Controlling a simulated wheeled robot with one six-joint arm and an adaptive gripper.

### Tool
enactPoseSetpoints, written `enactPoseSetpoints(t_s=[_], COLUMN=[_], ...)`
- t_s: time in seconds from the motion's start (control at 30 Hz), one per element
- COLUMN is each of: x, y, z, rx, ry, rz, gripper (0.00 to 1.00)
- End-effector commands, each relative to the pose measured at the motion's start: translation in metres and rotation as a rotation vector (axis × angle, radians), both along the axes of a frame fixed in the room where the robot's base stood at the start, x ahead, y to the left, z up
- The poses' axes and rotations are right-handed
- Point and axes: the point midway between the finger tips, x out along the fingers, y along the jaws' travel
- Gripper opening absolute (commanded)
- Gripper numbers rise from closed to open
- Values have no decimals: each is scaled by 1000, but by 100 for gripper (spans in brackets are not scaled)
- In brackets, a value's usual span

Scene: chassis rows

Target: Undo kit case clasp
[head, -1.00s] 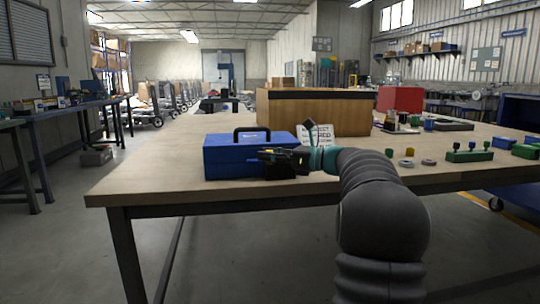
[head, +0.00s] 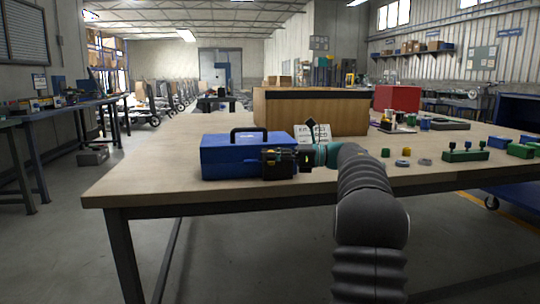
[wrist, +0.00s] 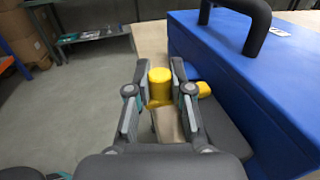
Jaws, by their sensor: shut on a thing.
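The blue kit case (head: 225,157) stands near the table's front edge with its lid down and black handle (head: 250,131) upright. It fills the right of the wrist view (wrist: 245,75). My gripper (head: 272,163) is at the right part of the case's front. In the wrist view my gripper (wrist: 159,70) has one finger on each side of a yellow, round-topped clasp piece (wrist: 160,83) and is shut on it. A smaller yellow part (wrist: 203,89) shows behind the right finger, beside the case. The gripper hides the clasp in the head view.
The wooden table (head: 150,183) is clear left of the case. A wooden box (head: 310,115) and a printed card (head: 315,132) stand behind it. Small yellow and green pieces, rings and green blocks (head: 465,155) lie to the right.

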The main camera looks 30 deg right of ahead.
Motion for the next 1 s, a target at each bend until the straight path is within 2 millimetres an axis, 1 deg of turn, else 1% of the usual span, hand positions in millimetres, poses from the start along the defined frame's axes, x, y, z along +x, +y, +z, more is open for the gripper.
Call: enactPoseSetpoints(t_s=[0.17, 0.2, 0.27, 0.3, 0.57, 0.67, 0.77, 0.87, 1.0], x=[0, 0, 0, 0, 0, -2, -8, -17, -31], y=[-1, -1, -1, 0, 0, -4, -14, -30, -55], z=[1, 1, 1, 1, 0, 0, 0, 0, 0], rx=[0, 0, -1, -1, -1, 0, 0, -1, -1], ry=[-2, -2, -1, -1, -1, 0, 0, -1, -1], rz=[-2, -2, -2, -2, -1, -2, -3, -4, -5], gripper=[0, 31, 46, 47, 47, 47, 47, 47, 47])
